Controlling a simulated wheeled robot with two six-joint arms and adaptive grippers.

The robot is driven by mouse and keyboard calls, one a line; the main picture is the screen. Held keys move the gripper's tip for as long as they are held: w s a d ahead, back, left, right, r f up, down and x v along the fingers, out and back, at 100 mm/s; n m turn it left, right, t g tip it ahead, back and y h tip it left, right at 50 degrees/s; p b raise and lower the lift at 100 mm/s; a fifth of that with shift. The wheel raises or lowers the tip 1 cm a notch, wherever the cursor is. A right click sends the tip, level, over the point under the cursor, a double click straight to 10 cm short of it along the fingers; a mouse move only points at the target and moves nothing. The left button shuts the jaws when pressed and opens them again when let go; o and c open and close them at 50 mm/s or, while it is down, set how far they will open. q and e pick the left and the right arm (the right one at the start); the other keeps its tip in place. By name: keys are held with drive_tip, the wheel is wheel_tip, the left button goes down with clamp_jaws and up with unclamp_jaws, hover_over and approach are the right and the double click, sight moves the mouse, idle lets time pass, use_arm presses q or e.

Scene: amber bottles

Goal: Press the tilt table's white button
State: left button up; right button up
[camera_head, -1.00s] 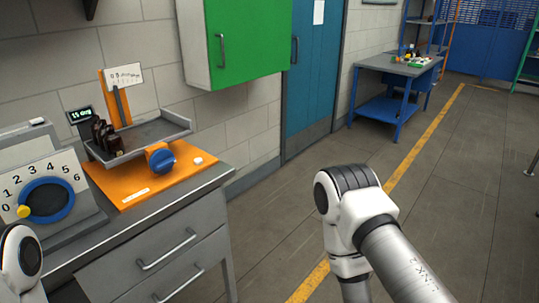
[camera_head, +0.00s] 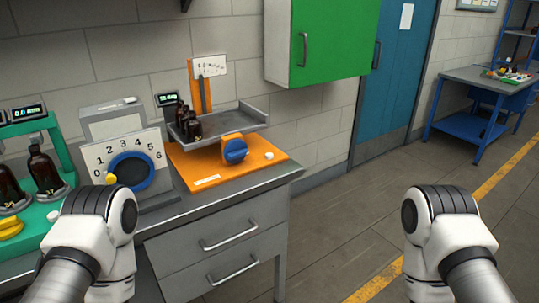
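The tilt table stands on the grey counter in the middle of the head view. It has an orange base (camera_head: 200,177), a grey tray (camera_head: 247,119) that looks tilted, and a blue knob (camera_head: 236,150). Its small white button (camera_head: 269,155) sits on the base, right of the knob. Several dark amber bottles (camera_head: 188,121) stand together at the left end of the tray. A small display (camera_head: 167,99) is behind it, its digits too small to read surely. Both my arms show at the bottom left and right, well apart from the button. Neither gripper's fingers can be seen.
Left of the tilt table is a grey device with a numbered dial (camera_head: 131,171). Further left a green stand (camera_head: 57,165) holds amber bottles (camera_head: 43,169). A green cabinet (camera_head: 335,40) hangs on the wall. The floor to the right is open.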

use_arm(q)
clamp_jaws()
idle(1.1)
